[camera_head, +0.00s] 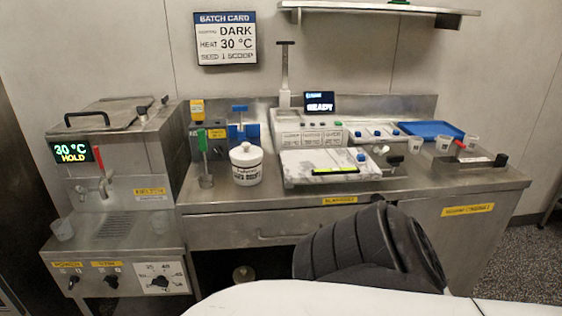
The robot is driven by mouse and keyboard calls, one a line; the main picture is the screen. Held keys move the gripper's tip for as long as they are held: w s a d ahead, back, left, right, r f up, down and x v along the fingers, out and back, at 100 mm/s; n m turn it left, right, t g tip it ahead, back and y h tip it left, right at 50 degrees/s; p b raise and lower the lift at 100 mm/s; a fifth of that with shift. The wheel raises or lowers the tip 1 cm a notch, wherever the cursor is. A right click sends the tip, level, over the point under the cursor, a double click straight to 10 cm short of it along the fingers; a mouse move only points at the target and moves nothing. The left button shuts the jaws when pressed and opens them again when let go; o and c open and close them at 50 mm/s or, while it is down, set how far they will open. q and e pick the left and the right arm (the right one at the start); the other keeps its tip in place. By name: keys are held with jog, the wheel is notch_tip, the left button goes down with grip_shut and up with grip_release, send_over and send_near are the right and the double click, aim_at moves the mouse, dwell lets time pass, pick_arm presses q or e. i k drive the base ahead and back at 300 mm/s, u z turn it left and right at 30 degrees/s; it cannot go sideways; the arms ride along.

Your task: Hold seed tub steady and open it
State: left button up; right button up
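A white lidded tub (246,172) with dark printed lettering stands upright on the steel bench, left of the middle; it looks like the seed tub. Its white lid with a small knob sits on top, so the inside is hidden. A dark, ribbed part of my own arm shows at the lower middle, in front of the bench and apart from the tub. Neither of my grippers shows in the head view, and nothing of mine touches the tub.
A green-handled scoop (204,155) stands left of the tub. A marble slab (330,165) lies to its right. A steel machine (110,170) with taps stands at far left. Several small cups and a blue tray (431,130) are at right. Bare bench lies before the tub.

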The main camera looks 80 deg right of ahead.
aim_at(245, 174)
jog(key=z, duration=0.9)
jog(key=i, duration=0.4)
jog(key=z, duration=1.45)
